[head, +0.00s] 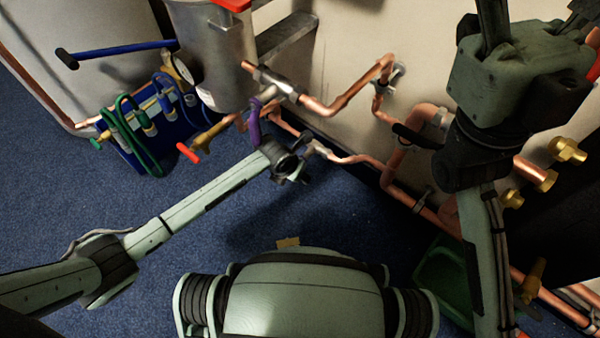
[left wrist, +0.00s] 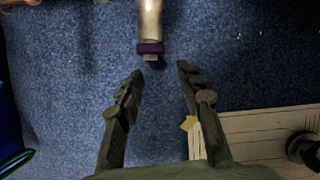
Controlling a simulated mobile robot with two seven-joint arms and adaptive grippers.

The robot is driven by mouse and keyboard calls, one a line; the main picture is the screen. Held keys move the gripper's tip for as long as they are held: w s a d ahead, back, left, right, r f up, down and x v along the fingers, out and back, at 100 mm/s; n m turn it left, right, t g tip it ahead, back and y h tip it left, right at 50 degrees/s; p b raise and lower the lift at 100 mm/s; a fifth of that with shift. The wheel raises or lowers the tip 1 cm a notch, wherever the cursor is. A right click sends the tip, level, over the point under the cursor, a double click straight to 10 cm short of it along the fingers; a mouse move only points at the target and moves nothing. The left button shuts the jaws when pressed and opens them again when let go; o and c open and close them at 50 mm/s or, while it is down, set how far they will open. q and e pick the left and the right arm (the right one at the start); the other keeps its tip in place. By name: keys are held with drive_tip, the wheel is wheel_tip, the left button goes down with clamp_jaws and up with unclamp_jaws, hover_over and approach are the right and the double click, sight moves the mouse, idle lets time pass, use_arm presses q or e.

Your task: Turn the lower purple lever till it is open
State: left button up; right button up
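A purple lever (head: 254,124) hangs below a pale valve body beside the metal tank in the head view. In the left wrist view a purple piece (left wrist: 150,47) shows at the end of a shiny pipe stub, beyond the fingertips and between their lines. My left gripper (head: 298,160) is just below and right of the lever in the head view. In the left wrist view my left gripper (left wrist: 160,70) is open, with nothing between its fingers. They appear apart from the purple piece.
The metal tank (head: 212,55) stands at the wall, with copper pipes (head: 345,102) running right. A red-handled valve (head: 189,153) lies left of the lever. A blue case (head: 140,152) with hoses and a gauge stands at left. The blue carpet (head: 130,215) is mostly clear.

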use_arm(q)
drive_tip(key=shift+w+d+f+b, duration=0.3)
drive_tip(key=shift+w+f, duration=0.25)
drive_tip(key=shift+f, duration=0.15)
drive_tip(key=shift+w+d+f+b, duration=0.2)
drive_tip(key=shift+w+f+b, duration=0.1)
drive_tip(key=shift+w+f, duration=0.35)
drive_tip(key=shift+s, duration=0.1)
drive_tip(key=shift+c, duration=0.5)
clamp_jaws()
